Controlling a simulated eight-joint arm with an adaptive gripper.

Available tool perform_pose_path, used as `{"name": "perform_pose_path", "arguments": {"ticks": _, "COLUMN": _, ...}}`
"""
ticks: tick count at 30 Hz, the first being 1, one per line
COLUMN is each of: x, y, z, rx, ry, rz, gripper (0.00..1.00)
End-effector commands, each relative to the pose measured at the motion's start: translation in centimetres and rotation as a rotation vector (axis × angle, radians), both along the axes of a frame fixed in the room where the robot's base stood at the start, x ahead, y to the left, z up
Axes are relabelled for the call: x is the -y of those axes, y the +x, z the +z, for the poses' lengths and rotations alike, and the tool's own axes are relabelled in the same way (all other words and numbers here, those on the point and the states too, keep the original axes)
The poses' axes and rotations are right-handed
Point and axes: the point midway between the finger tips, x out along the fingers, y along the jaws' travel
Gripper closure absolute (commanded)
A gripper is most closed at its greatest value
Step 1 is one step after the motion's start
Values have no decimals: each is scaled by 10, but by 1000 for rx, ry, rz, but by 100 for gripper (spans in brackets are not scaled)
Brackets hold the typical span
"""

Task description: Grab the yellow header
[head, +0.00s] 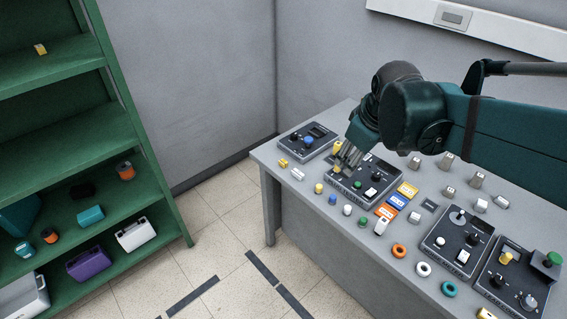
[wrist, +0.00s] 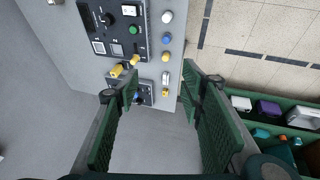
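My gripper (wrist: 160,80) is open and empty, its two green ribbed fingers wide apart in the wrist view. In the head view my gripper (head: 347,158) points down over the far-left part of the table. Several yellow pieces show, and I cannot tell which is the header. A small yellow block (head: 283,163) lies at the table's left end; in the wrist view this yellow block (wrist: 165,92) is between the fingers, beyond their tips. A yellow knob (head: 319,188) stands at the front edge. Two yellow pieces (wrist: 118,71) sit by the dark panel, near the left finger.
The grey table (head: 272,152) holds several dark control panels (head: 446,245), knobs, rings and labels. A white piece (head: 297,174) lies beside the yellow block. A green shelf (head: 80,140) with cases and a small yellow item (head: 40,49) stands at left. Floor between is clear.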

Motion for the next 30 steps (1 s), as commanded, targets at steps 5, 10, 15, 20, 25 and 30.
{"name": "perform_pose_path", "arguments": {"ticks": 5, "x": -13, "y": 30, "z": 1, "rx": -27, "ry": -43, "rz": 112, "gripper": 61}}
{"name": "perform_pose_path", "arguments": {"ticks": 10, "x": -26, "y": 56, "z": -2, "rx": -53, "ry": -83, "rz": 222, "gripper": 61}}
{"name": "perform_pose_path", "arguments": {"ticks": 15, "x": -39, "y": 83, "z": -7, "rx": -78, "ry": -120, "rz": 332, "gripper": 61}}
{"name": "perform_pose_path", "arguments": {"ticks": 20, "x": -52, "y": 107, "z": -15, "rx": -101, "ry": -152, "rz": 437, "gripper": 61}}
{"name": "perform_pose_path", "arguments": {"ticks": 25, "x": -67, "y": 132, "z": -26, "rx": -126, "ry": -185, "rz": 550, "gripper": 61}}
{"name": "perform_pose_path", "arguments": {"ticks": 30, "x": -83, "y": 156, "z": -38, "rx": -149, "ry": -214, "rz": 664, "gripper": 61}}
